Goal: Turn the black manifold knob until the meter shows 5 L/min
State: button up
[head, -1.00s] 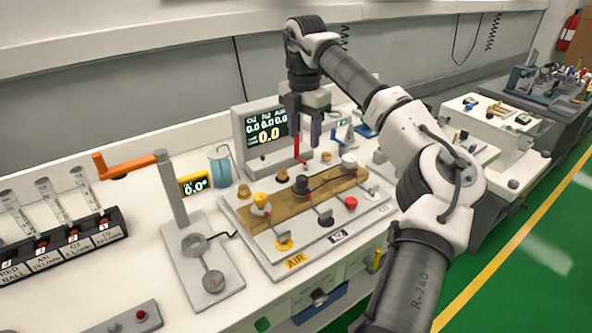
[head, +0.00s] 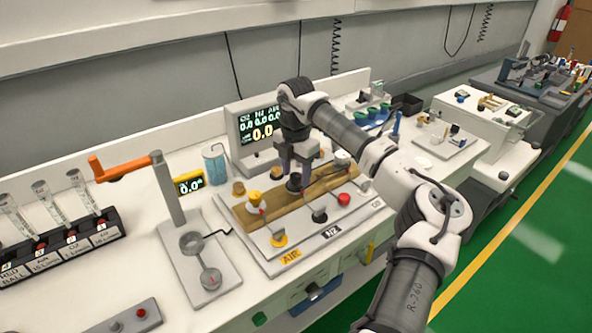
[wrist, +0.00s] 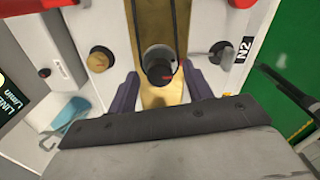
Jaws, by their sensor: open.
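The black manifold knob (head: 293,184) stands on the middle of the brass-coloured manifold bar (head: 322,184). In the wrist view the black knob (wrist: 160,68) shows a small red mark and sits between my fingers, with a gap on each side. My gripper (head: 297,170) is open and points down over the knob; its fingers also show in the wrist view (wrist: 162,80). Whether the fingertips reach down around the knob is hard to tell.
Valves with a red cap (head: 344,199) and an N2 label (head: 331,231) are in front.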

jog(key=c, duration=1)
jog(key=shift+o, duration=0.2)
jog(key=shift+n, duration=0.3)
jog(key=n+b, duration=0.1)
jog(key=n, duration=0.3)
jog(key=n+b, duration=0.1)
jog(key=n, duration=0.4)
jog(key=shift+r+n, duration=0.1)
jog(key=shift+n, duration=0.3)
jog(key=n, duration=0.3)
jog(key=shift+n, duration=0.3)
jog(key=n, duration=0.3)
jog(key=shift+n, duration=0.3)
jog(key=n, duration=0.6)
jog(key=shift+p, duration=0.4)
